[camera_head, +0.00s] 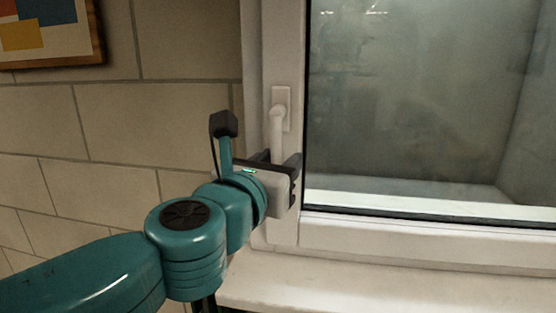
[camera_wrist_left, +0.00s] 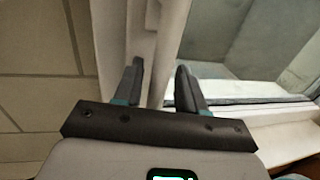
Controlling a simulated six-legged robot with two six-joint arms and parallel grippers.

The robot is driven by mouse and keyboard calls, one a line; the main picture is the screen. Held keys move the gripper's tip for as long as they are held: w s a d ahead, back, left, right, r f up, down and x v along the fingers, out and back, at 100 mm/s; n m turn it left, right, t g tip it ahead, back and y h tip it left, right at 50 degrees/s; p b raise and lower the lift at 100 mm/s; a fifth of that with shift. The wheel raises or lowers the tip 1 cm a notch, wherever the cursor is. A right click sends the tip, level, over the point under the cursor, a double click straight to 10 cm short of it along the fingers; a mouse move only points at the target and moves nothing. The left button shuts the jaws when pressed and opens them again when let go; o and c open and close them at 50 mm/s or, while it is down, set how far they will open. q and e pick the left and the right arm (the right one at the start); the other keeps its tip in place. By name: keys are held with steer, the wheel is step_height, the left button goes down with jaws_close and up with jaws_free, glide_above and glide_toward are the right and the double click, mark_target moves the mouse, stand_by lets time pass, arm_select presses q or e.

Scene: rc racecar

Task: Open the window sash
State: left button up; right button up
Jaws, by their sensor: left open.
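The window sash (camera_head: 420,230) is white-framed with a dark glass pane and fills the right of the head view. It looks shut in its frame. Its white handle (camera_head: 278,122) is on the left stile and hangs down from its base plate. My left gripper (camera_head: 284,163) is at the handle's lower end, which it partly hides. In the left wrist view its two dark fingers (camera_wrist_left: 160,78) are apart, with the pale handle (camera_wrist_left: 143,38) and sash stile just beyond and between them. I cannot tell whether a finger touches the handle. My right gripper is out of view.
A pale window sill (camera_head: 330,291) runs below the frame. A tiled beige wall (camera_head: 150,115) is to the left, with a framed colourful picture (camera_head: 45,32) at the upper left. The sill shows clear.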

arm_select(q)
steer(key=shift+w+a, duration=0.15)
steer(key=shift+w, duration=0.05)
steer(key=shift+s, duration=0.25)
steer(key=shift+s+r, duration=0.1)
steer(key=c, duration=0.5)
jaws_close()
